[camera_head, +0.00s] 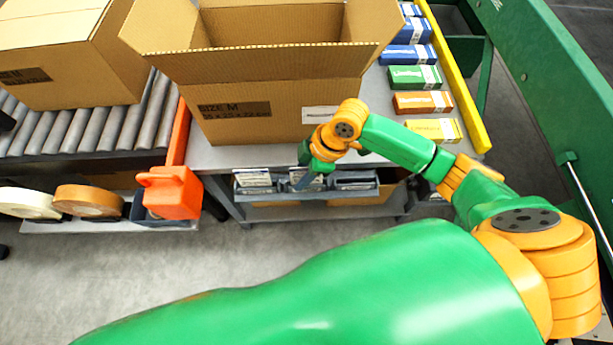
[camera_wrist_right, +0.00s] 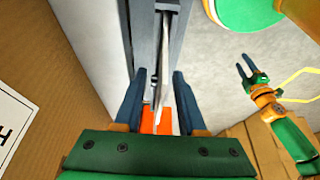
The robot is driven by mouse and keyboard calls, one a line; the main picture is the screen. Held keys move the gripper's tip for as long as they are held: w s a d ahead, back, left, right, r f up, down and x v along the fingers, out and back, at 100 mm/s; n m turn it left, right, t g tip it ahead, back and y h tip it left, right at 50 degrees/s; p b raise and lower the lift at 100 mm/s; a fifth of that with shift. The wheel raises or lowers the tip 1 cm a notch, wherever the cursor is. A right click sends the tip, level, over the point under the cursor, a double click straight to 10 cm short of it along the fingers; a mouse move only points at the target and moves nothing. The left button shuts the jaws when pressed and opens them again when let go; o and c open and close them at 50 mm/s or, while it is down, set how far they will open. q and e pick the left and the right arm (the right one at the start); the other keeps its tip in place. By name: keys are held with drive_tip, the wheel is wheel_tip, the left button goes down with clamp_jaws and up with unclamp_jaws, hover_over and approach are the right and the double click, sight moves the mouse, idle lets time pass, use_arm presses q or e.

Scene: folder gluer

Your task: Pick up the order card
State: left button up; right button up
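Several grey holders hang along the front edge of the packing table, and white printed cards (camera_head: 253,178) show in them. My right gripper (camera_head: 308,180) points down at the middle holder (camera_head: 300,188) and partly hides its card. In the right wrist view, my right gripper (camera_wrist_right: 158,103) is open. The thin pale edge of a card (camera_wrist_right: 160,82) stands between its dark fingers, with a gap on either side. Which card is the order card I cannot tell. My left gripper (camera_wrist_right: 252,78) shows small in the right wrist view, open and empty, away from the holders.
A large open carton (camera_head: 285,95) stands on the table just behind the holders. Small coloured boxes (camera_head: 415,77) line the right side beside a yellow rail (camera_head: 458,75). An orange tape dispenser (camera_head: 172,193) and tape rolls (camera_head: 90,200) are at left. A roller conveyor (camera_head: 85,130) carries another carton.

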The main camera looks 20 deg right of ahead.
clamp_jaws()
drive_tip(key=shift+r, duration=0.15)
